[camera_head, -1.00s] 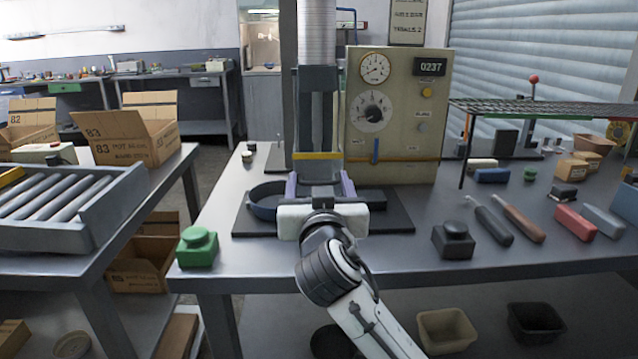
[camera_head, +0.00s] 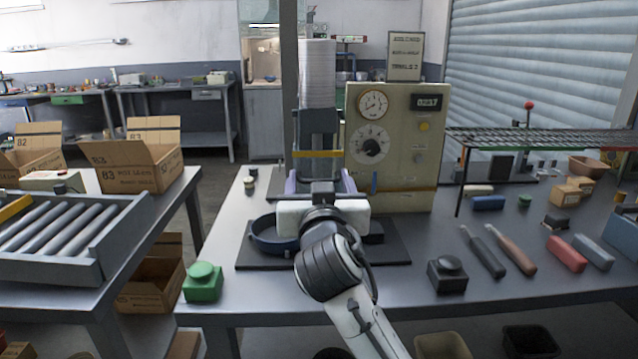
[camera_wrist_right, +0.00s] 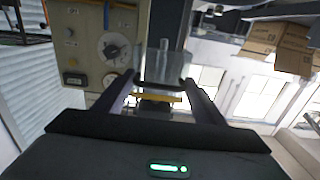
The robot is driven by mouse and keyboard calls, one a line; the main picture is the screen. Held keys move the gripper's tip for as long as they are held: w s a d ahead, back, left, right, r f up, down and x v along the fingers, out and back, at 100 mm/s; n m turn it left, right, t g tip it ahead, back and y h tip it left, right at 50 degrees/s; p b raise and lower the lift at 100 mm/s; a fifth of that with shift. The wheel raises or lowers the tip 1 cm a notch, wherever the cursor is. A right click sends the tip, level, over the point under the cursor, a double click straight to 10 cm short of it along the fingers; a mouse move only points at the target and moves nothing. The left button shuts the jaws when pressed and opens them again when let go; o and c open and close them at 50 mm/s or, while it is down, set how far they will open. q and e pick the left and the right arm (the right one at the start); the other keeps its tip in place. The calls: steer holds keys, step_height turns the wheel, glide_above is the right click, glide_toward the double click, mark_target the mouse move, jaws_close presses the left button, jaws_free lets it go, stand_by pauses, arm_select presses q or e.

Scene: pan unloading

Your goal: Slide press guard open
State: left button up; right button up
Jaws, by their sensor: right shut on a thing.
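The press guard is a grey see-through panel with a yellow bar (camera_head: 318,154) along it, in front of the press column beside the cream control box. My right gripper (camera_head: 321,183) reaches up from below and is shut at the guard's lower part, just under the yellow bar. The exact grip is hidden by the wrist. In the right wrist view, my two fingers (camera_wrist_right: 160,95) stand either side of the yellow bar and the clear guard (camera_wrist_right: 163,66). A dark blue round pan (camera_head: 260,243) sits on the dark press base, partly behind my wrist. My left gripper is out of view.
The control box (camera_head: 400,165) stands right of the guard. A green button (camera_head: 203,281) and a black button block (camera_head: 447,276) sit at the table's front. Tools and a wire rack (camera_head: 540,140) fill the right side. A roller tray (camera_head: 60,235) is on the left table.

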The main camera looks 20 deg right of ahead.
steer(key=shift+r, duration=0.15)
steer(key=o, duration=1.3)
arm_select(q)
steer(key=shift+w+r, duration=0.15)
arm_select(e)
steer(key=shift+o, duration=0.9)
arm_select(q)
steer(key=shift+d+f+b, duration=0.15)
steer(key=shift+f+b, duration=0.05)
steer(key=shift+b, duration=0.3)
arm_select(e)
steer(key=v, duration=1)
steer(key=shift+s, duration=0.2)
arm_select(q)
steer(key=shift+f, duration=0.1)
